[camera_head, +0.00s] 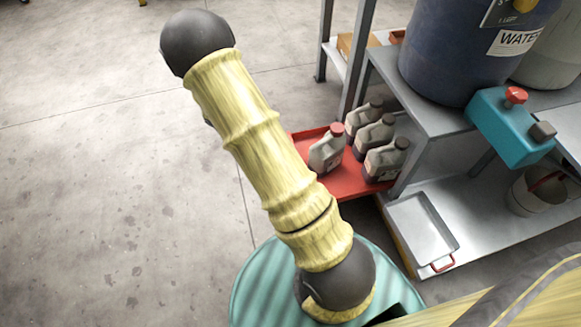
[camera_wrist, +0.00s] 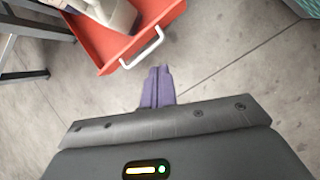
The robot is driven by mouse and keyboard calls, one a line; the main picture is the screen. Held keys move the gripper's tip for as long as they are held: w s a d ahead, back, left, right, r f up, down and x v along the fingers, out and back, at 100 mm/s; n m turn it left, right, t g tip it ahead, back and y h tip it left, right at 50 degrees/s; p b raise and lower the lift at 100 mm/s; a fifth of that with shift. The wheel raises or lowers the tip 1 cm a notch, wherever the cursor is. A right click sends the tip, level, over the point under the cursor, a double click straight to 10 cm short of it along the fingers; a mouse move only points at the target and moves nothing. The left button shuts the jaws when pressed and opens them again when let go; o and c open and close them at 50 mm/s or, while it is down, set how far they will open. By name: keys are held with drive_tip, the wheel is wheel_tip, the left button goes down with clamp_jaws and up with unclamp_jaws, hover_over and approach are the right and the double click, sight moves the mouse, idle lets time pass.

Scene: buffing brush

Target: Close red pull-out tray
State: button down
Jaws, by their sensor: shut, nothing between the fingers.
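The red pull-out tray (camera_head: 349,183) sticks out from under the grey metal shelf in the head view, with several grey bottles (camera_head: 372,139) standing in it. In the wrist view the red tray (camera_wrist: 112,52) is at the upper left, with a white handle (camera_wrist: 143,48) on its front face and part of a bottle inside. My gripper (camera_wrist: 158,72) shows in the wrist view with its purple fingers together and empty. The fingertips appear just below the handle in the picture; I cannot tell how far apart they are. In the head view my arm hides the gripper and the tray's left part.
The concrete floor (camera_head: 90,170) at left is clear.

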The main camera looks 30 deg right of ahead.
drive_tip(key=w+d+f+n+h, duration=0.1)
drive_tip(key=w+f+n+h, duration=0.1)
drive_tip(key=f, duration=0.3)
drive_tip(key=w+d+f+n+h+b, duration=0.1)
drive_tip(key=d+f+n+h, duration=0.1)
drive_tip(key=f, duration=0.3)
drive_tip(key=shift+w+f+n, duration=0.25)
drive_tip(key=shift+w+n, duration=0.1)
drive_tip(key=shift+n, duration=0.35)
drive_tip(key=shift+d+f, duration=0.1)
drive_tip(key=shift+d, duration=0.05)
drive_tip(key=b+x, duration=0.6)
drive_tip(key=x, duration=0.3)
drive_tip(key=shift+s+f, duration=0.15)
drive_tip(key=shift+d+f, duration=0.15)
drive_tip(key=shift+d, duration=0.15)
drive_tip(key=shift+s, duration=0.1)
drive_tip(key=shift+d, duration=0.15)
